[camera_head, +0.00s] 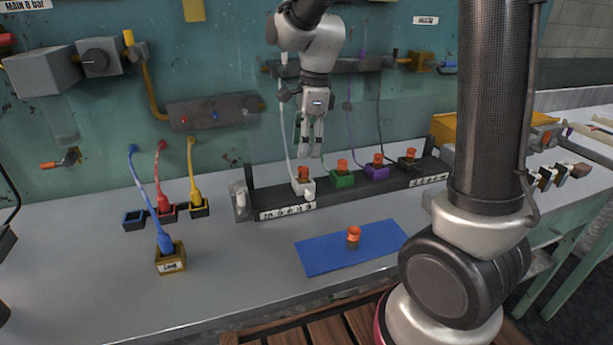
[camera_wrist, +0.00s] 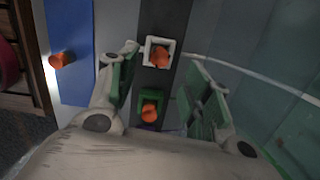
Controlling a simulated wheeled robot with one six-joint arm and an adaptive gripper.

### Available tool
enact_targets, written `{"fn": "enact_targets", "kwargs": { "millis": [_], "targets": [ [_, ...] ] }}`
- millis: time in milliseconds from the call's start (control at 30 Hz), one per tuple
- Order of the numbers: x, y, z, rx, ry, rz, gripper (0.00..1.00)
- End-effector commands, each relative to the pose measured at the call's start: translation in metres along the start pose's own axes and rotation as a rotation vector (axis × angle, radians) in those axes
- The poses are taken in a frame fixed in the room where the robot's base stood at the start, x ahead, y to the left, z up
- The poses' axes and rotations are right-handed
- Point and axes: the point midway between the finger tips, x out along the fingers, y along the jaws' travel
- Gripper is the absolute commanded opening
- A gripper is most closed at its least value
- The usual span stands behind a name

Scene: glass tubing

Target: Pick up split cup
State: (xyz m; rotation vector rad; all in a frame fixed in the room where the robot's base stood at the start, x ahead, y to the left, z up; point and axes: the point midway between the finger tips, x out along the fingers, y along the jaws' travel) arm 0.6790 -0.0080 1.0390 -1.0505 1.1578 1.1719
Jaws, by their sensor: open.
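Several small orange cups show; I cannot tell which is the split one. One orange cup (camera_head: 354,234) stands on a blue mat and shows at the left of the wrist view (camera_wrist: 62,60). Others sit in a dark rack: one in a white holder (camera_head: 303,173), one in a green holder (camera_head: 342,166), one in a purple holder (camera_head: 377,160) and one in a black holder (camera_head: 410,156). My gripper (camera_head: 311,153) is open and empty, pointing down above the rack near the white and green holders. In the wrist view, the white holder's cup (camera_wrist: 160,56) appears between the fingertips.
The blue mat (camera_head: 318,256) lies in front of the rack (camera_head: 275,203). The bench between is clear.

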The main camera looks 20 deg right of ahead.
Motion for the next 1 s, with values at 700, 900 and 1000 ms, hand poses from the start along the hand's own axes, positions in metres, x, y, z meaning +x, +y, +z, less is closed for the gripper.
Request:
{"fn": "enact_targets", "kwargs": {
  "millis": [700,900,1000],
  "targets": [
    [0.076,0.000,-0.001,0.089,0.002,0.002,0.49],
    [0.078,0.000,-0.001,0.088,0.000,0.000,0.49],
    [0.078,0.000,-0.001,0.088,0.000,0.000,0.42]
  ]
}}
